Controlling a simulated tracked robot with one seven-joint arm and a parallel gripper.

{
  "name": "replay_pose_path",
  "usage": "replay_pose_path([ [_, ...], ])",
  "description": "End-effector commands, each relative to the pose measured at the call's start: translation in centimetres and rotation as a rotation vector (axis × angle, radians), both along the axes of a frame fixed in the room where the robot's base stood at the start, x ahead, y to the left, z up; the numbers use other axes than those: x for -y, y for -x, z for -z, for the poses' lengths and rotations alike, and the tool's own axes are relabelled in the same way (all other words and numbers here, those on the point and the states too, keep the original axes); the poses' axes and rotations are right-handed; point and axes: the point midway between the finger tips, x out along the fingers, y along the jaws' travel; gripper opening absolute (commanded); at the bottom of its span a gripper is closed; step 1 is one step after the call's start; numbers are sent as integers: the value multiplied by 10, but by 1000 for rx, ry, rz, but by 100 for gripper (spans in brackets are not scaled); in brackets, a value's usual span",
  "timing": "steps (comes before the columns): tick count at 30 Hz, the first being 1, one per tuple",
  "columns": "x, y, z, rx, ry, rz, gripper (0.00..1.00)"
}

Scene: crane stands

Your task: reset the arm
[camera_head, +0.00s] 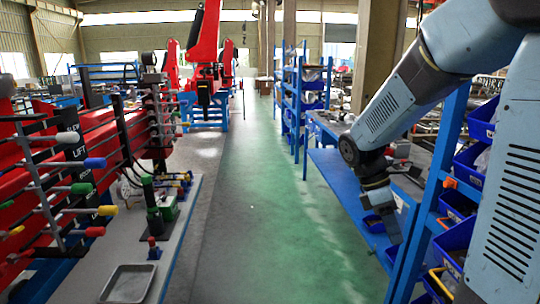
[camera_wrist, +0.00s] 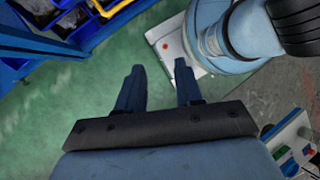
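My arm (camera_head: 400,100) reaches in from the upper right of the head view, with its elbow near the top edge. It bends down at a dark joint, and its lower end hangs in front of the blue workbench. My gripper (camera_wrist: 159,75) shows in the wrist view with its two dark fingers apart and nothing between them but green floor. The gripper is small in the head view, and its fingers cannot be made out clearly there.
A blue shelf rack with blue bins (camera_head: 455,235) stands close beside my arm at right. The blue workbench (camera_head: 345,185) is behind the arm. At left are red crane stands with levers (camera_head: 75,190) and a metal tray (camera_head: 128,284). The green aisle (camera_head: 265,200) is clear.

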Motion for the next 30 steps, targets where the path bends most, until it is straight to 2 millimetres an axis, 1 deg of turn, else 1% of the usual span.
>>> replay_pose_path([
  [1, -1, 5, -8, 63, -6, 49, 36],
  [15, -23, 47, -63, 570, -119, 579, 36],
  [24, -37, 76, -95, 833, -258, 940, 36],
  [30, -44, 90, -110, 945, -352, 1129, 36],
])
